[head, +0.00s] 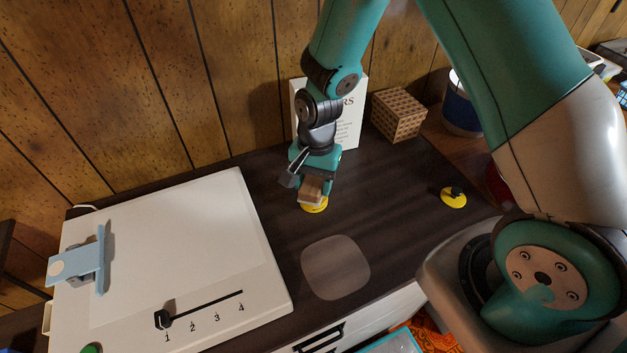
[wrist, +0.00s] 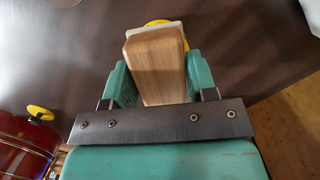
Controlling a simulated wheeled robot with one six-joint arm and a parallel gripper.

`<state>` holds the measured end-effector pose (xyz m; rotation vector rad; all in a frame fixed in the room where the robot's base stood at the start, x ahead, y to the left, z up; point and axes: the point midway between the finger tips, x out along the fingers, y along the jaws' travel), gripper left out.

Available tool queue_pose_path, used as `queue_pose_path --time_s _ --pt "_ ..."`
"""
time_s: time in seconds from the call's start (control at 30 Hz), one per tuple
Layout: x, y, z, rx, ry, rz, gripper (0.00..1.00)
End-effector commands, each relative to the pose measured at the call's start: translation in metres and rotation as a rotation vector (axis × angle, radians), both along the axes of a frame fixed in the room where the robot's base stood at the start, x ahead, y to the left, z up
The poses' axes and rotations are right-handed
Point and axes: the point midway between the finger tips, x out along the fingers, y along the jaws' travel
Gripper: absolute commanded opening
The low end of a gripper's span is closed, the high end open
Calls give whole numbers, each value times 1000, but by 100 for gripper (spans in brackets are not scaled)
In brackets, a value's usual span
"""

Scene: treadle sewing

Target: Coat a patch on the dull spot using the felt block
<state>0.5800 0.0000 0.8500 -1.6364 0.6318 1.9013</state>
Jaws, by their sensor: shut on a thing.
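My gripper (head: 312,180) is shut on the felt block, a wooden block (head: 311,191) with its far end pointing down. In the wrist view the wooden block (wrist: 157,70) sits between the two teal fingers, with a pale felt layer (wrist: 150,34) at its far end. A round yellow dish (head: 316,208) is on the dark tabletop directly below the block; its edge also shows in the wrist view (wrist: 157,22). I cannot tell whether the felt touches it. The dull spot (head: 336,268) is a pale rounded patch on the tabletop, nearer the front edge.
A yellow disc with a black knob (head: 453,196) lies on the right. A white board with a slider scale (head: 190,250) fills the left. A white sign (head: 350,128) and a patterned box (head: 399,115) stand at the back. The tabletop around the dull spot is clear.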

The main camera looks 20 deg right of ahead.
Motion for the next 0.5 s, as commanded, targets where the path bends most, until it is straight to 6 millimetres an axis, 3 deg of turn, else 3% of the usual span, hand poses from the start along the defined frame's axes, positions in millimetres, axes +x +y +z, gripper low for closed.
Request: queue_pose_path --time_s 0.5 --pt "0 0 -4 0 0 0 33"
